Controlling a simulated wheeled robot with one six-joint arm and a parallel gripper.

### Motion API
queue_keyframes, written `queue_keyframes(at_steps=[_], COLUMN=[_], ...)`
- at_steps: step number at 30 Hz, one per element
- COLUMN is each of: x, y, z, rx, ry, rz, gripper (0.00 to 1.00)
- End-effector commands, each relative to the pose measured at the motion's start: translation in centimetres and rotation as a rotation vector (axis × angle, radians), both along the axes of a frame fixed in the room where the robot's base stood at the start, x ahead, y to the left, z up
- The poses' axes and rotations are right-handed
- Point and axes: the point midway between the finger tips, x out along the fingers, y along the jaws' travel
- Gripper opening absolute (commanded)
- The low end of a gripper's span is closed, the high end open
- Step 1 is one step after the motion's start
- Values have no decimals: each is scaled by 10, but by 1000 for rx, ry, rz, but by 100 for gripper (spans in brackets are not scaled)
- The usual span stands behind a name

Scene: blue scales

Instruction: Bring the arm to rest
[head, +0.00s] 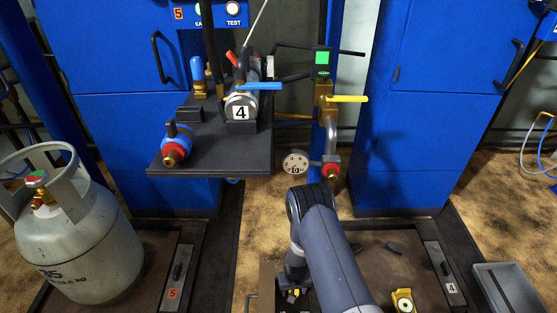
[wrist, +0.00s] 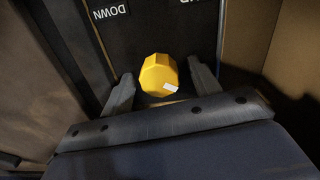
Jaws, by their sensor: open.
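My gripper (wrist: 160,68) is open, with its two dark fingers apart in the wrist view. A yellow faceted knob (wrist: 158,75) with a small white mark shows between the fingers; I cannot tell whether they touch it. In the head view my arm reaches down over the floor, bent at a dark joint, and my gripper (head: 293,290) hangs low near the bottom edge. Small yellow parts show at it, partly hidden by the arm.
A grey gas cylinder (head: 85,240) stands at the left on a scale. A dark shelf (head: 210,160) with a blue-handled valve fitting is above my gripper's left. A gauge (head: 296,163) hangs close behind my arm. Blue cabinets (head: 430,130) flank the gap.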

Motion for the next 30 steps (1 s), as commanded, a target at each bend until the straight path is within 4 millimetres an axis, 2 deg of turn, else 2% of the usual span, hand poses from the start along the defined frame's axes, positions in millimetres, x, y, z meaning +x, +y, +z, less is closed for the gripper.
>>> queue_keyframes(at_steps=[1, 6, 14, 23, 30], x=[1, 1, 1, 1, 2], y=[0, 0, 0, 0, 0], z=[5, 5, 4, 3, 3], rx=[0, 0, 0, 0, 0], ry=[-3, -1, -2, -2, -3], rz=[-32, -115, -153, -142, -22], gripper=[59, 59, 59, 59, 59])
